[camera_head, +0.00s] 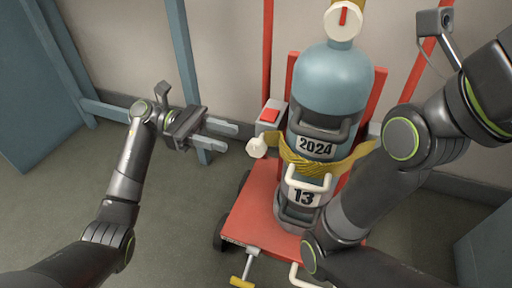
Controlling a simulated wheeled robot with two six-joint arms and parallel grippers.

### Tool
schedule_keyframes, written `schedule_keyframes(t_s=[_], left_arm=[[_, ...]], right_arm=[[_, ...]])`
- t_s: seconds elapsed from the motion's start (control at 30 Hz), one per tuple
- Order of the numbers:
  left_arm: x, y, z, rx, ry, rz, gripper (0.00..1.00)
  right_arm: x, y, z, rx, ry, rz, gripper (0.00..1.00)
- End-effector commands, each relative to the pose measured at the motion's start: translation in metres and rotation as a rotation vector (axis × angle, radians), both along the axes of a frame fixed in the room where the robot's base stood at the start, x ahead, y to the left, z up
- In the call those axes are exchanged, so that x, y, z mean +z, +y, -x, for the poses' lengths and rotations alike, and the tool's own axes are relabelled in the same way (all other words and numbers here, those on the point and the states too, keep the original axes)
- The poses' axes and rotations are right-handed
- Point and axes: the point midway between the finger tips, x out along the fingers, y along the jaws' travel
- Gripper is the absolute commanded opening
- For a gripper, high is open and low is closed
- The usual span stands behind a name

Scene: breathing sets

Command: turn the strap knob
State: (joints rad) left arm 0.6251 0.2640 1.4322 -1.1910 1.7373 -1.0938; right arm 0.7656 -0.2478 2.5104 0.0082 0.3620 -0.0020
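A pale, rounded knob (257,147) sticks out at the left of the blue-grey cylinder, just below a grey box with a red top (269,116). It looks like the strap knob. A yellow strap (298,163) wraps around the cylinder (334,78) at mid height. My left gripper (232,139) is open and empty, its two fingers pointing right toward the knob, with a small gap before it in the picture. My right arm passes in front of the cylinder's lower right side; its gripper is out of the picture.
The cylinder stands on a red cart (252,208) with red uprights. A white dial with a red mark (344,20) is on top. White handles and a yellow-ended lever (243,281) stick out at the front. Blue posts stand at the left wall; the floor at left is clear.

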Motion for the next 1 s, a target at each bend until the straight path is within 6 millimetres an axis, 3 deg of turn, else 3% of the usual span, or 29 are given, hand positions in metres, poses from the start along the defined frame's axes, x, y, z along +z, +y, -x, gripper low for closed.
schedule_keyframes(t_s=[0.2,0.4,0.83,1.0], left_arm=[[-0.003,-0.045,0.015,-0.003,-0.002,0.005,0.40],[-0.002,-0.070,0.023,-0.002,0.001,0.002,0.40],[0.000,-0.078,0.025,0.001,0.001,0.000,0.40],[0.000,-0.078,0.025,0.001,0.001,0.000,0.18]], right_arm=[[-0.015,0.000,-0.001,0.015,0.010,-0.010,0.36],[-0.020,0.001,-0.002,0.023,0.016,-0.014,0.36],[-0.021,0.001,-0.001,0.026,0.015,-0.016,0.36],[-0.021,0.001,-0.001,0.028,0.016,-0.017,0.36]])
